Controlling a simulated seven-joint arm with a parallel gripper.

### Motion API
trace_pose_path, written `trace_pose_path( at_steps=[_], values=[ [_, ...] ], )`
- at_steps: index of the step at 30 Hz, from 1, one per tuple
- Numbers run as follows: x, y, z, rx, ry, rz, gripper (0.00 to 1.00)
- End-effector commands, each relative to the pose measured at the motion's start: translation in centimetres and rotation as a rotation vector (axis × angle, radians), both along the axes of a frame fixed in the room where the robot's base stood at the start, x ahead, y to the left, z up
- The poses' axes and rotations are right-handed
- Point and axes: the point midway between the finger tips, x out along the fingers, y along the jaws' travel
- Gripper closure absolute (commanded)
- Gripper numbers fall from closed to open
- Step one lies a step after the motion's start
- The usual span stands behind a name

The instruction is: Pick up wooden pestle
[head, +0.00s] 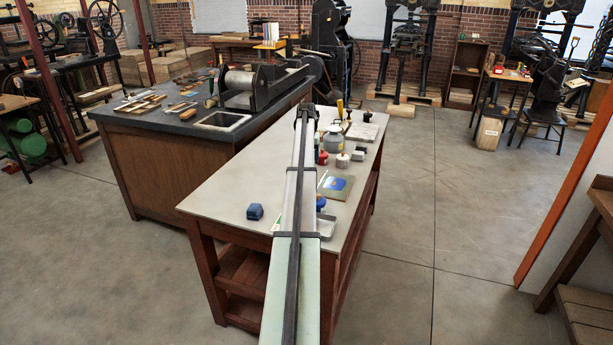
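I cannot make out a wooden pestle for certain. A thin yellowish upright shape (340,108) stands at the far end of the grey-topped table (232,195), among small items, but it is too small to identify. My arm reaches away from me over the table. My gripper (306,110) is the dark end at the table's far edge, seen from behind. Its fingers cannot be made out, nor whether it holds anything. My arm hides part of the tabletop.
A dark-topped bench (165,128) stands behind left.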

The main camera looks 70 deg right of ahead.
Motion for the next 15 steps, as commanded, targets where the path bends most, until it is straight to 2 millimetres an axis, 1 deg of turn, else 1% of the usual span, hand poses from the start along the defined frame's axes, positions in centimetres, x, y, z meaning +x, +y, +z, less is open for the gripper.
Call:
trace_pose_path(
  at_steps=[5,11,15],
  values=[
    [0.1,0.2,-1.0,0.000,0.000,0.000,0.31],
    [0.2,0.6,-3.4,0.001,0.000,0.000,0.31],
    [0.3,0.3,-5.0,0.001,0.000,0.000,0.31]
  ],
)
